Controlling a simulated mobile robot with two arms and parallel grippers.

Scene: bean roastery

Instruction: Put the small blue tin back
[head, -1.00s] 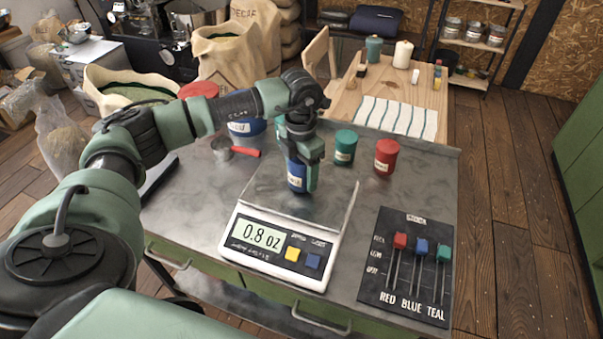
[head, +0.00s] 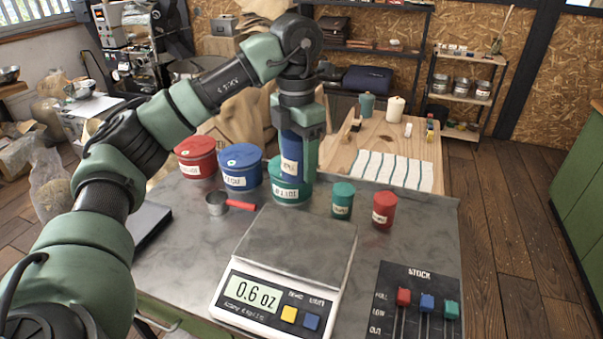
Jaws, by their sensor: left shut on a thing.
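The small blue tin (head: 290,159) has a pale label and is held upright in my left gripper (head: 300,170), which is shut on it. The tin is in the air, in front of the large teal tin (head: 290,193) in the picture and above the worktop. The scale (head: 299,252) has an empty plate and its display reads 0.6 oz. A small teal tin (head: 343,200) and a small red tin (head: 383,210) stand side by side on the worktop to the right. My right gripper is not in view.
Large red (head: 196,158) and blue (head: 240,167) tins stand in a row with the large teal one. A scoop with a red handle (head: 240,205) lies before them. A stock board (head: 418,300) with three sliders lies front right. The worktop (head: 410,240) is bare beside the small red tin.

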